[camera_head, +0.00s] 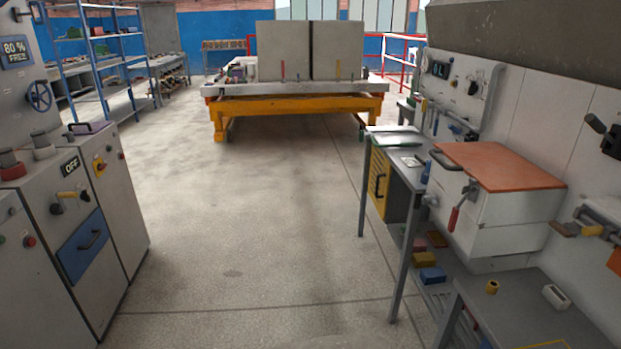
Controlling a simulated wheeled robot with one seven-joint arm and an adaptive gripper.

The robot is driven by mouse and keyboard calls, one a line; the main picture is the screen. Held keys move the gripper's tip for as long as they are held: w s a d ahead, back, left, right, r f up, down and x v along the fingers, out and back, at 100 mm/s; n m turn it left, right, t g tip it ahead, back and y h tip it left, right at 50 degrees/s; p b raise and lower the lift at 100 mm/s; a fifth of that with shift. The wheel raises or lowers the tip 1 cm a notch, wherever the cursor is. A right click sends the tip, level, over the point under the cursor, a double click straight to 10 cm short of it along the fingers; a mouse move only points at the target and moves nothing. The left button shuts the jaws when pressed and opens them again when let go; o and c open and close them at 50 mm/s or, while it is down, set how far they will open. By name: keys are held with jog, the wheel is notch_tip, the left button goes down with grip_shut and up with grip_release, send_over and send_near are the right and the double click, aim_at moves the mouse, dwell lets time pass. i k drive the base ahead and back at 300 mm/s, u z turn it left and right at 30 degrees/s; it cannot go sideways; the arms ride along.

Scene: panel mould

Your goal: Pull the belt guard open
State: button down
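No part is marked as the belt guard, and I cannot tell for sure which one it is. A white box with an orange top (497,167) stands at the right, with a dark curved handle (446,160) at its left end and a red-handled lever (461,208) on its front. A blue panel with a dark bar handle (83,246) sits flat in the grey cabinet at the left. A yellow drawer front with a dark handle (379,181) is under the right bench. All of these look shut. My gripper is not in view.
A grey cabinet (128,215) with knobs and an OFF display lines the left side. A grey workbench (402,172) and a low dark table (520,315) line the right. A yellow-framed table (290,106) with upright grey panels stands at the back. The floor (250,220) between is clear.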

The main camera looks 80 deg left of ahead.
aim_at(380, 169)
jog(key=u, duration=2.4)
jog(key=i, duration=0.4)
jog(key=u, duration=1.1)
jog(key=i, duration=1.65)
jog(key=u, duration=0.3)
jog(key=i, duration=1.7)
jog(key=z, duration=1.6)
jog(key=i, duration=0.85)
jog(key=z, duration=0.8)
